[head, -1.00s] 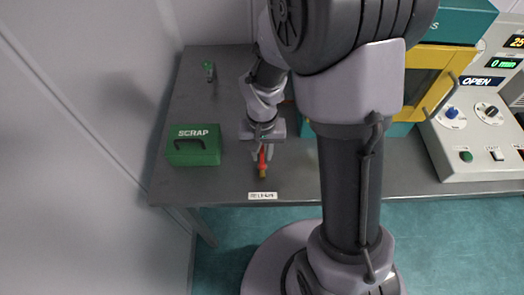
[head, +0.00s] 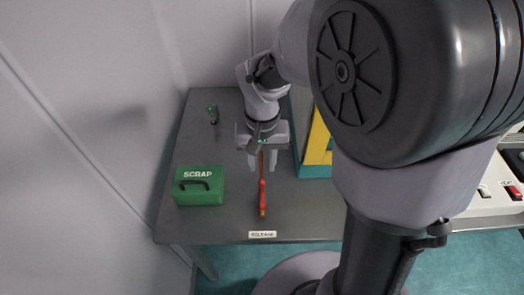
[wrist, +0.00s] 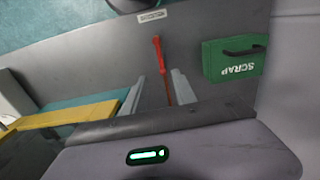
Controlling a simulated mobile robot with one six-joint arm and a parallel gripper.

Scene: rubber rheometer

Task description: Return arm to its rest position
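My gripper (head: 263,170) is open above the grey table, with its two fingers apart. A red-handled tool (head: 262,196) with a yellowish tip lies on the table just in front of and below it. In the wrist view the red tool (wrist: 161,62) shows between the two spread fingers, which do not appear to touch it. My arm is bent out over the table, and its large joint covers much of the right of the head view.
A green SCRAP box (head: 198,190) stands left of the tool. A yellow and teal machine (head: 318,150) stands right of my gripper. A label (head: 262,234) is at the table's front edge.

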